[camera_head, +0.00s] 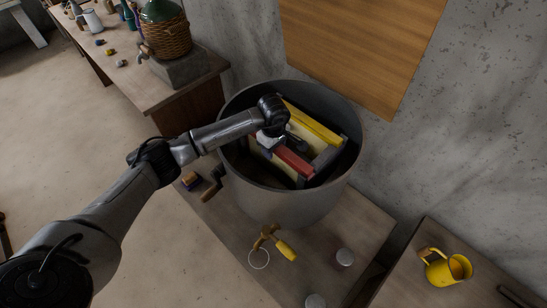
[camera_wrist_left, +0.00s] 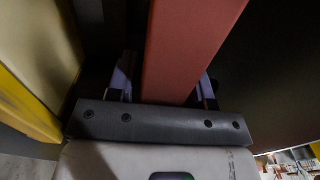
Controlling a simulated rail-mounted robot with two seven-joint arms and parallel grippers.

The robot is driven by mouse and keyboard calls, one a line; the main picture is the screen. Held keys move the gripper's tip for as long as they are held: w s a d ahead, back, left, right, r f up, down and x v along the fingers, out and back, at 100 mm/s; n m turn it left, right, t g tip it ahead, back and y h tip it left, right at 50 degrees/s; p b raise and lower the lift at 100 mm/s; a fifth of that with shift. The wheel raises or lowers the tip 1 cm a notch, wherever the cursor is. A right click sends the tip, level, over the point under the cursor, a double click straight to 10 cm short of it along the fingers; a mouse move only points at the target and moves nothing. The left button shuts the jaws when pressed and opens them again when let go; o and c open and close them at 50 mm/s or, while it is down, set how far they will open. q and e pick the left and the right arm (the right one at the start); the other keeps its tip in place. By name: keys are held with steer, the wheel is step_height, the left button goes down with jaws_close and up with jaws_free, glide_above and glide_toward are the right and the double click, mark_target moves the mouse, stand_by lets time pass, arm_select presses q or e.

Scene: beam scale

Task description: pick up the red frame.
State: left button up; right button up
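The red frame (camera_head: 294,160) stands in the large grey metal drum (camera_head: 290,205), its red top bar facing up and a pale panel below it. My left gripper (camera_head: 272,145) reaches down into the drum at the left end of that bar. In the left wrist view the red bar (camera_wrist_left: 185,50) lies between the fingers (camera_wrist_left: 165,85). A dark gap shows on the left side, and the right finger is close to the bar or touching it. The fingertips are partly hidden by the bar. My right gripper is not in view.
A yellow frame (camera_head: 313,122) stands behind the red one in the drum, and a pale panel with a yellow edge shows close by in the left wrist view (camera_wrist_left: 30,60). The drum rim surrounds my left wrist. A yellow jug (camera_head: 442,268) stands on the right table.

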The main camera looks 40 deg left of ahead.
arm_select(q)
jaws_close()
steer(key=shift+r, duration=0.15)
stand_by(0.4)
step_height(320, 180, up, 28)
steer(key=b, duration=0.3)
stand_by(0.5)
stand_by(0.5)
stand_by(0.4)
